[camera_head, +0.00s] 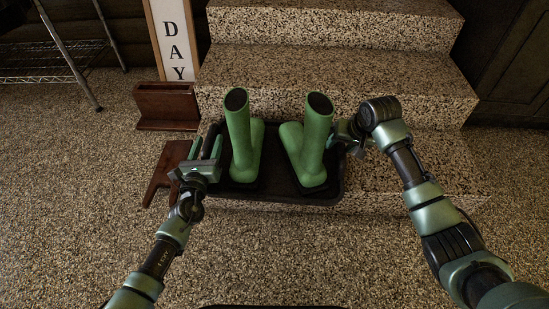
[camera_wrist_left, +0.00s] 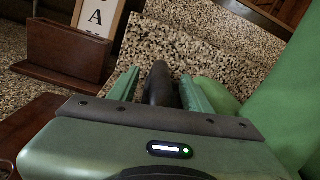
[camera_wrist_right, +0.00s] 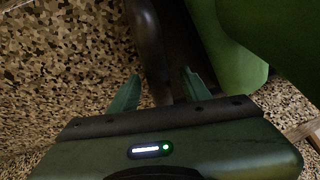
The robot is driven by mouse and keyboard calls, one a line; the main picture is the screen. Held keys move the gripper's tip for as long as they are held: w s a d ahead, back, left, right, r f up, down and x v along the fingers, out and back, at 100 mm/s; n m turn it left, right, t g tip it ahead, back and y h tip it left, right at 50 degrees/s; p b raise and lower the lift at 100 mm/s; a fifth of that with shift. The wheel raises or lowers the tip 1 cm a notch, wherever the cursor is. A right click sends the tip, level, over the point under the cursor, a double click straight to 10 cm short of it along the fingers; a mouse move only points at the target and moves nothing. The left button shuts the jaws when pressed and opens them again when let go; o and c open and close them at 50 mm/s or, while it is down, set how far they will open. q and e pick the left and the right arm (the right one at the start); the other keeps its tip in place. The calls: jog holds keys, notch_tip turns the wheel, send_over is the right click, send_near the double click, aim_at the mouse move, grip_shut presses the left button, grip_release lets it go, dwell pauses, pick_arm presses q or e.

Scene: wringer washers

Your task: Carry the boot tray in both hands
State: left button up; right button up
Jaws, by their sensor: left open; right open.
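The dark boot tray (camera_head: 290,197) rests on the lowest speckled step with two green rubber boots, the left boot (camera_head: 242,140) and the right boot (camera_head: 311,140), standing in it. My left gripper (camera_head: 206,147) is open at the tray's left end. In the left wrist view the dark tray rim (camera_wrist_left: 159,86) lies between its fingers. My right gripper (camera_head: 345,134) is open at the right end, partly hidden by its own wrist. In the right wrist view the dark rim (camera_wrist_right: 149,45) runs up from between its open fingers. Contact with the rim cannot be told.
Speckled steps (camera_head: 325,62) rise behind the tray. A brown wooden box (camera_head: 168,103) and a reddish-brown wooden board (camera_head: 166,172) are at the left. A "DAY" sign (camera_head: 173,40) and a wire rack (camera_head: 70,50) stand behind. The speckled floor in front is clear.

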pick_arm(q)
grip_shut()
pick_arm(e)
grip_shut()
dwell(1.1)
pick_arm(q)
jog(key=shift+w+a+r, duration=0.1)
jog(key=shift+r, duration=0.2)
pick_arm(e)
jog(key=shift+w+r, duration=0.1)
jog(key=shift+r, duration=0.1)
